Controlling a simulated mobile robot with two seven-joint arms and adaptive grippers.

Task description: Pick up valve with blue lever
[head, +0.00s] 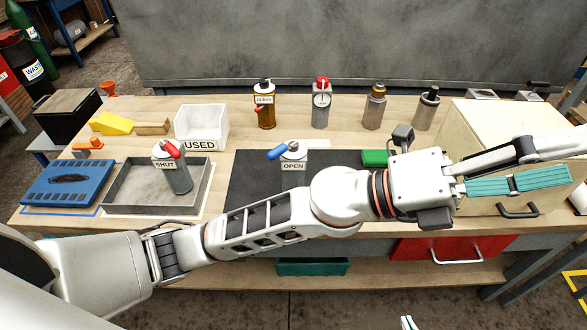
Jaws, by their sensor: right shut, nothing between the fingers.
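Only the tips of my right gripper (408,322) show at the bottom edge, close together and empty, well below the table front.
A valve with a red lever (177,172), labelled "SHUT", stands in a grey tray (124,205). A white "USED" bin (201,125), an amber bottle (265,107) and several cylinders stand behind. The beige case (492,120) fills the right.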

